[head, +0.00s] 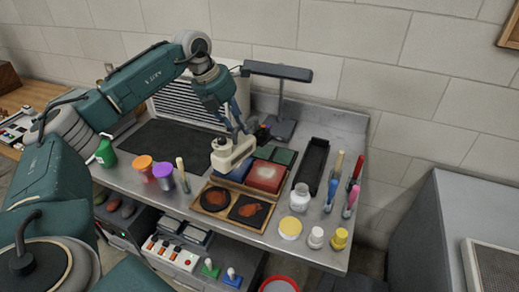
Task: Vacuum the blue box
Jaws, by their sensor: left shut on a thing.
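The blue box (237,173) lies in the back left of a wooden tray (203,192), beside a red box (266,175) with a pale dusty patch on its top. My left gripper (241,133) is above the tray and is shut on a cream-coloured tool that looks like a small hand vacuum (226,157). The tool is over the blue box and hides much of it; I cannot tell whether they touch. My right gripper is not in view.
Two dark squares with orange marks (215,199) lie in the tray's front. Cups and a green bottle (106,152) stand left. A lamp (282,110) stands behind; a black trough (311,165), jars and upright brushes stand right. A dark mat (170,145) lies left.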

